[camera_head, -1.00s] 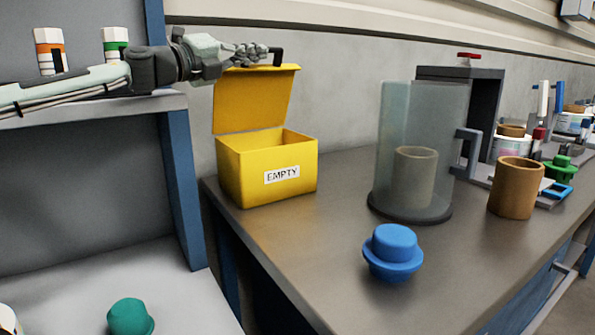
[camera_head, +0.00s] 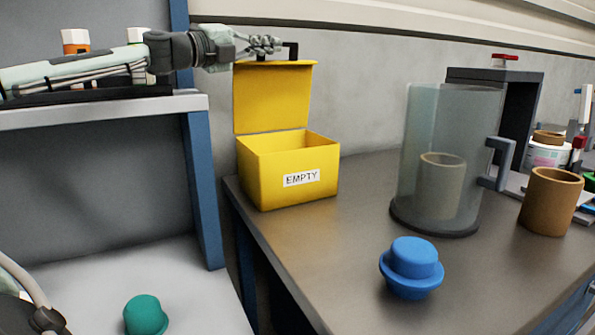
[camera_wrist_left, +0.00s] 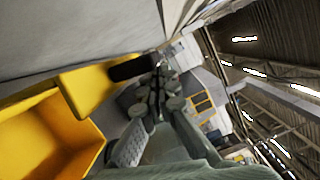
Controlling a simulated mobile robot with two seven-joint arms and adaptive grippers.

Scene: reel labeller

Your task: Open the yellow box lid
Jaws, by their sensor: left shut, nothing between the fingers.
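The yellow box (camera_head: 262,178) stands on the dark table's left corner with an "EMPTY" label on its front. Its lid (camera_head: 272,98) stands raised, nearly upright, at the back, and the inside of the box shows empty from here. The lid carries a dark handle (camera_head: 292,50) at its top edge. My left gripper (camera_head: 272,45) is shut at the lid's top edge, beside the handle; I cannot tell whether it touches. In the left wrist view the box (camera_wrist_left: 45,140) lies at lower left and the dark handle (camera_wrist_left: 132,67) is close to the fingers. My right gripper does not show.
A clear cylinder (camera_head: 425,190) with a brown cup inside stands right of the box. A blue knobbed piece (camera_head: 411,270) lies in front, and a brown cup (camera_head: 550,200) stands further right. A shelf (camera_head: 105,112) is under my left arm; a teal piece (camera_head: 145,315) sits lower left.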

